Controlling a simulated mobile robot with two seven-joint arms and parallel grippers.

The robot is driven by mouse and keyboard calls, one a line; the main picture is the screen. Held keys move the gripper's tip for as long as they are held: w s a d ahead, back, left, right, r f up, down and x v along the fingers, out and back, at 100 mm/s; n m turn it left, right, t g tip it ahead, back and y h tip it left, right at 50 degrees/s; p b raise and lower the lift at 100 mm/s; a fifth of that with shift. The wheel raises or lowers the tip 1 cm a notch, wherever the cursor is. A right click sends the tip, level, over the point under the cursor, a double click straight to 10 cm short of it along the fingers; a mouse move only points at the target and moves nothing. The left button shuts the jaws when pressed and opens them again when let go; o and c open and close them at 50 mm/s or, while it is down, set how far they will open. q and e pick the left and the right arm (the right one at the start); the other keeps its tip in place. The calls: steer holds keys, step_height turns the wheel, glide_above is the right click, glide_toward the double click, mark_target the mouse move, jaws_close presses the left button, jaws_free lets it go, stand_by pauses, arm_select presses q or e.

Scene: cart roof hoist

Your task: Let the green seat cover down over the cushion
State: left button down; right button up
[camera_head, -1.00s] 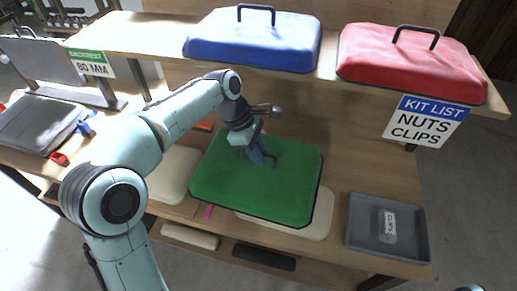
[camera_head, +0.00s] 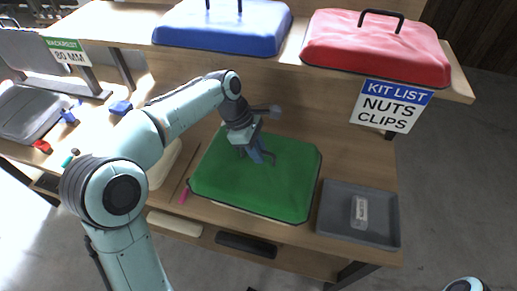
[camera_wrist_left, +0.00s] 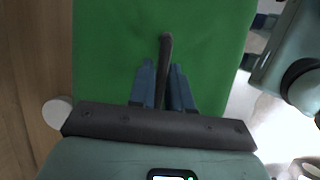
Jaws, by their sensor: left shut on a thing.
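The green seat cover (camera_head: 262,190) is a flat green lid with a dark rim and a black handle on top. My left gripper (camera_head: 263,158) is shut on that handle, which also shows between the blue fingers in the left wrist view (camera_wrist_left: 164,75). The cover lies over the cream cushion (camera_head: 238,210), of which only a thin pale strip shows along the cover's front edge. The rest of the cushion is hidden, and I cannot tell whether the cover touches it. My right gripper is not in view.
A grey tray (camera_head: 335,228) stands close to the cover's right. Another cream pad (camera_head: 163,168) and a pink marker (camera_head: 184,196) lie to its left. Blue (camera_head: 222,28) and red (camera_head: 375,50) covers sit on the upper shelf, with a kit list sign (camera_head: 390,106) hanging below.

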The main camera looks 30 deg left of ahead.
mark_target(258, 166)
arm_select(q)
steer(key=shift+f+b, duration=2.15)
steer(key=shift+f, duration=0.35)
step_height(258, 166, down, 2)
steer(key=shift+f+b, duration=0.1)
steer(key=shift+b, duration=0.35)
steer(key=shift+f+b, duration=0.7)
steer(key=shift+f, duration=1.05)
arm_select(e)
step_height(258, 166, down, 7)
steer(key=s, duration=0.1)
arm_select(q)
steer(key=shift+f, duration=0.45)
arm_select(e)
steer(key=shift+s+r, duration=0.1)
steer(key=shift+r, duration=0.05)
arm_select(q)
steer(key=c, duration=1)
jaws_free()
steer(key=shift+r, duration=0.1)
